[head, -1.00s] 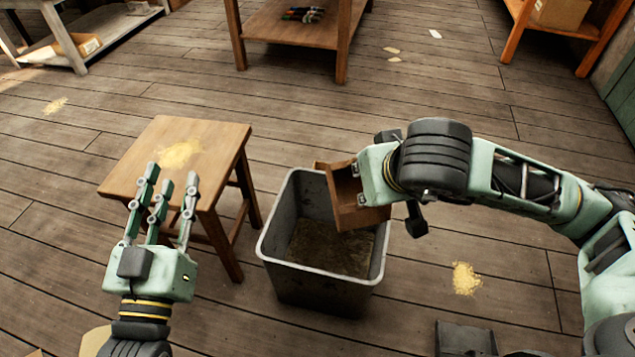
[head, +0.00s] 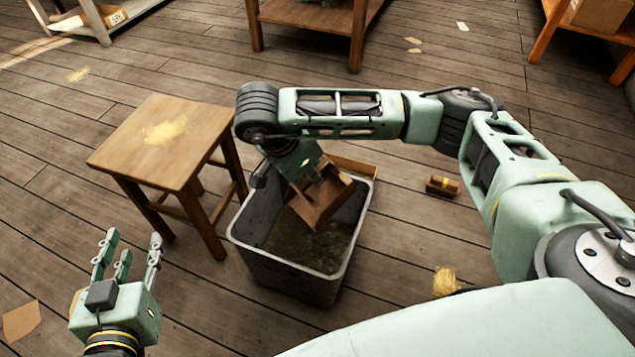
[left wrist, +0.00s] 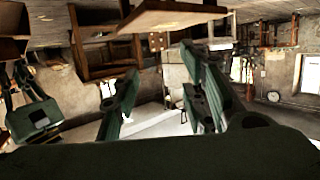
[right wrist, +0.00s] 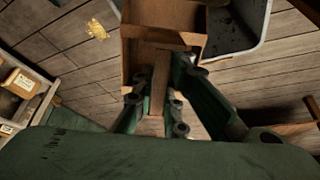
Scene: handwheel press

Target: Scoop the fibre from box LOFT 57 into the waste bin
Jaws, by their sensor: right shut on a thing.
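The waste bin (head: 283,278) is a dark metal bin with a pale rim, standing on the floor; brownish material covers its inside bottom. My right gripper (head: 308,180) is shut on a wooden scoop (head: 326,206) and holds it tilted over the bin's mouth. In the right wrist view the scoop (right wrist: 160,16) shows with its handle (right wrist: 158,85) between the fingers; the bin's rim is beside it. I cannot see fibre in the scoop. My left gripper (head: 128,250) is open and empty, left of the bin. No box can be read as LOFT 57.
A wooden stool (head: 165,140) with yellowish fibre on its seat stands left of the bin. A small brown block (head: 442,186) and a fibre tuft (head: 446,281) lie on the floor at right. A wooden table (head: 310,14) stands behind.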

